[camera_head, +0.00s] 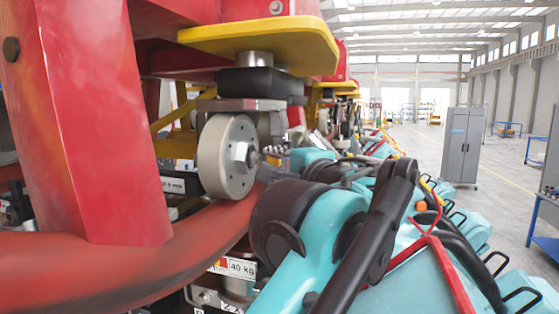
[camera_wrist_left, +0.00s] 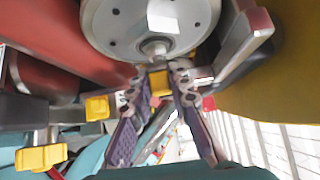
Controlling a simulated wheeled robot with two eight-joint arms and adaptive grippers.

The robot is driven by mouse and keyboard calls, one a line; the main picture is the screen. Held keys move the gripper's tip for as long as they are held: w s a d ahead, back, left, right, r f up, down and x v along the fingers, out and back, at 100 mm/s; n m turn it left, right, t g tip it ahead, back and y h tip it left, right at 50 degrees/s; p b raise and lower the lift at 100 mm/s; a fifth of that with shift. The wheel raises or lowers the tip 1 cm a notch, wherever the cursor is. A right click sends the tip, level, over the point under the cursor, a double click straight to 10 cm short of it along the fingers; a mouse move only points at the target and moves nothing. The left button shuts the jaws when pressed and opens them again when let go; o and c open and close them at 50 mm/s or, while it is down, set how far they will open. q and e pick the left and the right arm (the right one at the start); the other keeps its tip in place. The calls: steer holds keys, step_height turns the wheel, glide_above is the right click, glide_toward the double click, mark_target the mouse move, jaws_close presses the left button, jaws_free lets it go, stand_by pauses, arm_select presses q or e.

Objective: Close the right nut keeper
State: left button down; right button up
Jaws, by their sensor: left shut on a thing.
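A pale grey wheel (camera_head: 226,156) with a hex nut (camera_head: 243,156) at its hub hangs under the red and yellow train frame. The wheel (camera_wrist_left: 150,20) fills the top of the left wrist view. My left gripper (camera_head: 275,153) is just right of the hub, partly hidden by its own arm. In the left wrist view, its fingertips (camera_wrist_left: 158,78) are closed around a small yellow piece (camera_wrist_left: 159,83) right below the hub. This piece may be the right nut keeper; I cannot tell its hinge or whether it is closed. My right gripper is not in view.
A red curved rail (camera_head: 130,265) runs under the wheel, and a red post (camera_head: 90,120) stands at the left. A yellow plate (camera_head: 265,42) overhangs the wheel. Other yellow pieces (camera_wrist_left: 40,155) sit at lower left in the wrist view. A grey cabinet (camera_head: 462,145) stands in the open hall.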

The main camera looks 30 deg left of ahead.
arm_select(q)
steer(key=shift+f, duration=0.1)
steer(key=c, duration=1.4)
jaws_free()
steer(key=shift+s, duration=0.1)
steer(key=v, duration=1.2)
steer(key=shift+d, duration=0.15)
